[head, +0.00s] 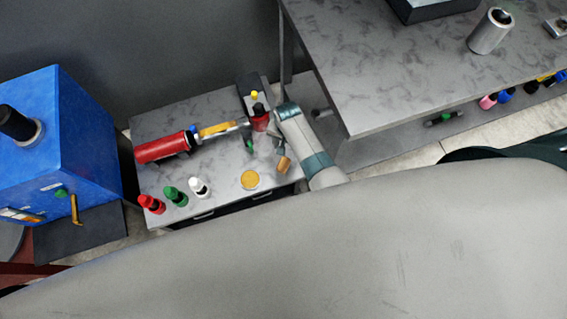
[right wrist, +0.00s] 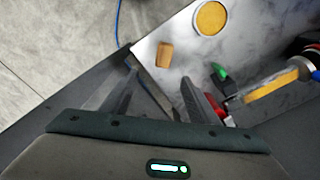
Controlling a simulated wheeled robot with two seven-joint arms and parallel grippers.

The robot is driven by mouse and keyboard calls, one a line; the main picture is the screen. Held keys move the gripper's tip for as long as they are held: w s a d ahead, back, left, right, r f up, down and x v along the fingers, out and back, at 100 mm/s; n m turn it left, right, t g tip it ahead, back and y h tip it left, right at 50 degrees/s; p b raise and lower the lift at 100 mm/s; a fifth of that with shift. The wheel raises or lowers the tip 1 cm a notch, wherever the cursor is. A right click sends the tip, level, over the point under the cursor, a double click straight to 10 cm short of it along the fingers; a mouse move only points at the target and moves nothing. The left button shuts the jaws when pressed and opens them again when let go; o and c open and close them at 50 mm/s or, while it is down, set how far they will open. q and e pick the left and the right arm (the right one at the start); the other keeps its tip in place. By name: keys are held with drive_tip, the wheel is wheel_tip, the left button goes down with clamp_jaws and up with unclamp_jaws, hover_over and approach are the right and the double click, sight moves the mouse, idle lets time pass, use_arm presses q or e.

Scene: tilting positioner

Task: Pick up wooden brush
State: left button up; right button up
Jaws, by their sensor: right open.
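The small brown wooden piece, which I take for the wooden brush (head: 283,165), lies on the small grey table near its right end. In the right wrist view it is a short tan block (right wrist: 164,55) just beyond the fingertips; no bristles can be made out. My right gripper (head: 276,148) is over the table, right beside the brush. In the right wrist view the fingers of the gripper (right wrist: 159,75) are apart with nothing held between them. I cannot tell whether a finger touches the brush. My left gripper is not in view.
A round yellow tin (head: 250,179) stands left of the brush. A red tool (head: 163,148), a red container (head: 260,120) and red, green (head: 176,196) and white bottles share the small table (head: 160,120). A larger bench (head: 400,70) stands right, a blue machine (head: 90,130) left.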

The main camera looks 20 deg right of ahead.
drive_tip(key=shift+w+a+f+m, duration=0.35)
drive_tip(key=shift+w+a, duration=0.2)
drive_tip(key=shift+a, duration=0.2)
wheel_tip(320, 180, down, 11)
drive_tip(key=b, duration=1.2)
drive_tip(key=shift+f+b, duration=0.5)
drive_tip(key=shift+f, duration=0.1)
